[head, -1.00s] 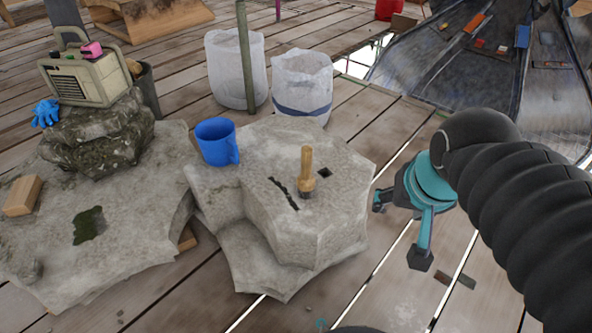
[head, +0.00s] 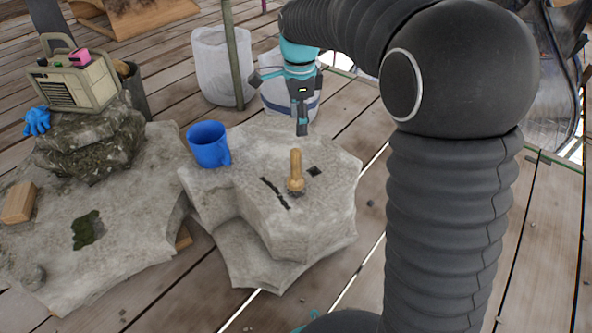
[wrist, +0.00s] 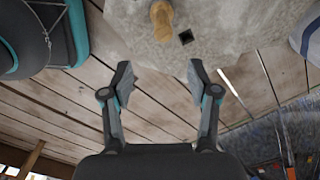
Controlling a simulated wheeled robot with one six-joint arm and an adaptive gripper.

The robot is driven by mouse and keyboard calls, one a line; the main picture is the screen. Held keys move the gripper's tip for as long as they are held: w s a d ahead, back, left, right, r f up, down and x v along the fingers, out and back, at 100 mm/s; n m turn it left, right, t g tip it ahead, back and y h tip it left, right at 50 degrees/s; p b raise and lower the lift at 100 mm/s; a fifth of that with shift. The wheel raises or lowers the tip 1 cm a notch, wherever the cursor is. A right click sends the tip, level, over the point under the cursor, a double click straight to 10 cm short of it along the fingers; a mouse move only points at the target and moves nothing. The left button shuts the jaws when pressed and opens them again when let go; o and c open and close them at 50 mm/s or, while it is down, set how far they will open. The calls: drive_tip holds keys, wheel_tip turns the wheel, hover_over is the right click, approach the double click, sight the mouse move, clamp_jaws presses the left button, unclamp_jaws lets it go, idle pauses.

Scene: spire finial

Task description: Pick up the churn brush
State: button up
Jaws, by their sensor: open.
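The churn brush (head: 296,172) stands upright on top of a grey stone block (head: 325,228), with a tan wooden handle and a dark bristle end at the bottom. My gripper (head: 296,128) is open, above and behind the brush in the head view, and apart from it. In the wrist view the two fingers (wrist: 158,85) are spread with nothing between them. There the brush (wrist: 162,20) shows at the top edge, beyond the fingertips and partly cut off by the frame.
A blue mug (head: 207,146) stands on the block left of the brush. A small dark square hole (head: 314,171) and a dark slot lie beside the brush. White bins (head: 222,68) and a green pole (head: 233,50) stand behind. A radio (head: 78,80) sits on rocks at left.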

sight(296, 160)
drive_tip(key=shift+w+a+f+m, duration=0.3)
drive_tip(key=shift+w+a+f, duration=0.05)
drive_tip(key=shift+f, duration=0.25)
wheel_tip(296, 160, down, 13)
drive_tip(key=b, duration=0.2)
drive_tip(key=shift+f+b, duration=0.1)
drive_tip(key=shift+b, duration=0.2)
clamp_jaws()
